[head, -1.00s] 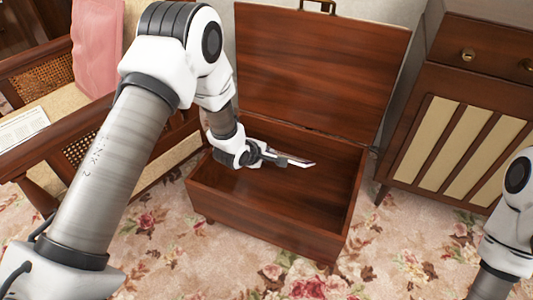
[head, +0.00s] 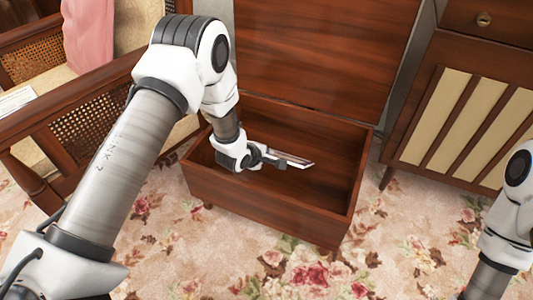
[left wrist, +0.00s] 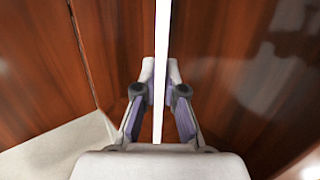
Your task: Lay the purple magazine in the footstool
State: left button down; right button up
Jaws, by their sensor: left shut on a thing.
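The footstool (head: 262,209) is a dark reddish-brown wooden box with its lid (head: 310,55) raised at the back. It stands open on the carpet. My left gripper (head: 272,157) is inside the outline of the box opening, over its left half, and is shut on the magazine (head: 297,162). The magazine shows as a thin, pale-edged strip pointing right, so its purple cover is hardly visible. In the left wrist view the magazine (left wrist: 162,60) is a white edge-on strip between the fingers, with wood around it. Whether it touches the box floor cannot be told. My right gripper is out of view.
A wooden cabinet (head: 470,125) with cream slats stands close to the right of the footstool. A cane-sided wooden seat (head: 85,125) with a pink cloth (head: 90,30) is at the left. Floral carpet (head: 250,262) in front is free.

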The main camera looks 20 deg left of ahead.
pick_arm(q)
jog(key=c, duration=1.2)
grip_release()
jog(key=shift+r, duration=0.1)
jog(key=v, duration=1.2)
